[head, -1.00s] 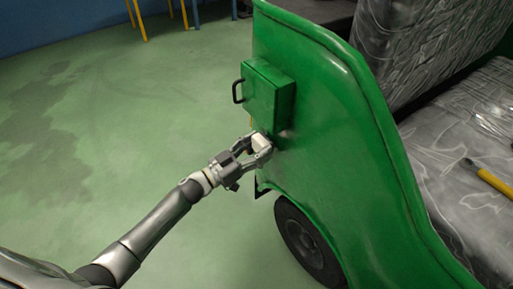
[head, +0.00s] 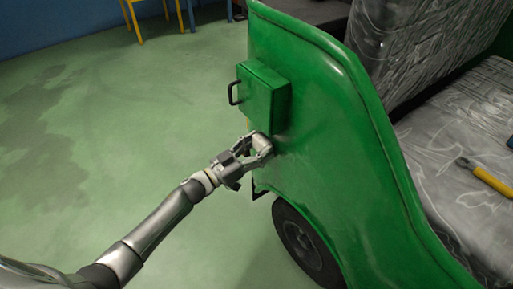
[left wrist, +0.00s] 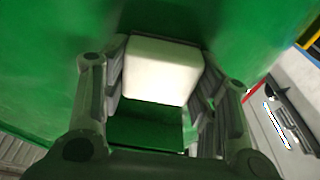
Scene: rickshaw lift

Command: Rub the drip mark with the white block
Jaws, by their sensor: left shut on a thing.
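My left gripper (head: 260,146) is shut on the white block (left wrist: 163,70), which sits between its two fingers in the left wrist view. In the head view the gripper is at the green front panel (head: 325,135) of the rickshaw, just below the green box. The fingers mostly hide the block there. The block is at or very close to the panel; I cannot tell if it touches. I cannot make out the drip mark clearly; the gripper may cover it. My right gripper is not in view.
The green box (head: 264,91) with a black handle (head: 233,93) sticks out of the panel above the gripper. A wheel (head: 301,240) is below. A yellow-handled tool (head: 488,179) lies on the grey seat (head: 460,130).

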